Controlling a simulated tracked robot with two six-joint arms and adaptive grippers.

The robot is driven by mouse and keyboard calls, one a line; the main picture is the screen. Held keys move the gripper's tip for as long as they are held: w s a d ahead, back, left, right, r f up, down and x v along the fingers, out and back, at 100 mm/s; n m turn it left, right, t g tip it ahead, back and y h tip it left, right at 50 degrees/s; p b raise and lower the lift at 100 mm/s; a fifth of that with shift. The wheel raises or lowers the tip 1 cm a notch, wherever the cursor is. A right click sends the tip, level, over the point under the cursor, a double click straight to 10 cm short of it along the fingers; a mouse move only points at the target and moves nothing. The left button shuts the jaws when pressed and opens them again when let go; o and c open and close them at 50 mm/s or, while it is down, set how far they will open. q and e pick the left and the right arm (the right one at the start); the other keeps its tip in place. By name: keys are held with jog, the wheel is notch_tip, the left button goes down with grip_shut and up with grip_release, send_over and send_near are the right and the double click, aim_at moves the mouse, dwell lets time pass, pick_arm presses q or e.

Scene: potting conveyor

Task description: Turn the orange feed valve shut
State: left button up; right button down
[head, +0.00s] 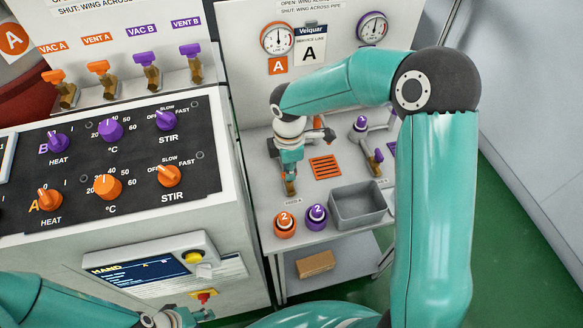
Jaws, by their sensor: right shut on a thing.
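The orange feed valve (291,188) stands on the grey bench above a FEED A label. Only some of its brass body shows below my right gripper (289,176). The gripper comes down from above and is shut on the valve's handle, which it largely hides. I cannot tell the handle's angle. My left gripper (180,318) is low at the bottom edge, in front of the control cabinet and far from the valve. It is small and partly cut off, so its jaws cannot be read.
A purple feed valve (375,160) stands to the right. An orange grate (325,167), a grey bin (358,205), an orange pot (285,224) and a purple pot (316,216) are nearby. The control panel (100,150) with knobs fills the left.

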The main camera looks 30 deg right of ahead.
jog(key=shift+s+f, duration=0.3)
jog(key=c, duration=1.2)
grip_release()
jog(key=shift+w, duration=0.15)
jog(key=shift+r, duration=0.1)
notch_tip(320, 180, up, 12)
jog(key=shift+w+f, duration=0.1)
